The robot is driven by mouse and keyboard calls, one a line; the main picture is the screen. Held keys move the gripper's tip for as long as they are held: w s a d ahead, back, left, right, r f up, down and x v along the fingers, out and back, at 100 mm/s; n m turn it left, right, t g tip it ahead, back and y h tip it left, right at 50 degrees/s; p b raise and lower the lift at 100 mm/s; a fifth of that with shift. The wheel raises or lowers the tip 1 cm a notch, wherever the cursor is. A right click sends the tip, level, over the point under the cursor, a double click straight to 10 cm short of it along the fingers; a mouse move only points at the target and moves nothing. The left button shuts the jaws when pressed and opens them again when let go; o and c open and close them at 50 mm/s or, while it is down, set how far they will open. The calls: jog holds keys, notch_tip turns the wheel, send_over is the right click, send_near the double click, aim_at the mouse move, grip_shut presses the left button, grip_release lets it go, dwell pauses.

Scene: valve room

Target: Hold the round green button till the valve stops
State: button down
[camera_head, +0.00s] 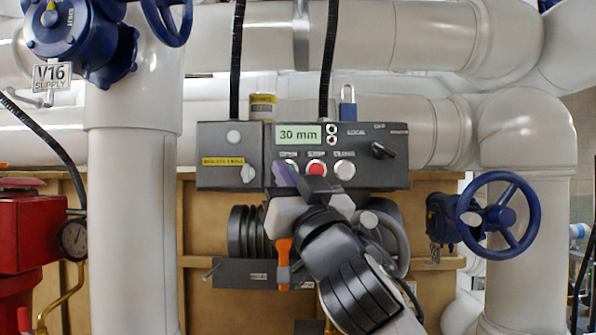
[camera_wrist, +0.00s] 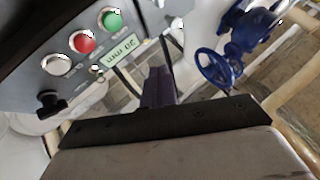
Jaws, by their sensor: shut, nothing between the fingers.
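The control box (camera_head: 228,150) carries a display (camera_head: 298,135) reading 30 mm. Below the display sit a red button (camera_head: 316,168) and a pale button (camera_head: 344,169). The round green button (camera_wrist: 111,20) shows in the wrist view beside the red one (camera_wrist: 82,42); in the head view my gripper hides its place. My gripper (camera_head: 284,174) is in front of the box at the left end of the button row. Its purple fingers (camera_wrist: 158,85) are together and empty. In the wrist view they appear apart from the green button; I cannot tell the gap.
A black selector knob (camera_head: 382,150) is right of the buttons, and a pale knob (camera_head: 248,173) is left. A blue handwheel (camera_head: 500,213) is at right. Pale pipes (camera_head: 130,200) surround the box.

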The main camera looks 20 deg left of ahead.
jog(key=shift+w+a, duration=0.1)
jog(key=w+a+p, duration=0.2)
jog(key=w, duration=0.6)
jog(key=shift+w+a, duration=0.15)
jog(key=shift+a, duration=0.05)
dwell(2.1)
jog(key=shift+w+a+p, duration=0.1)
jog(key=shift+w+p, duration=0.3)
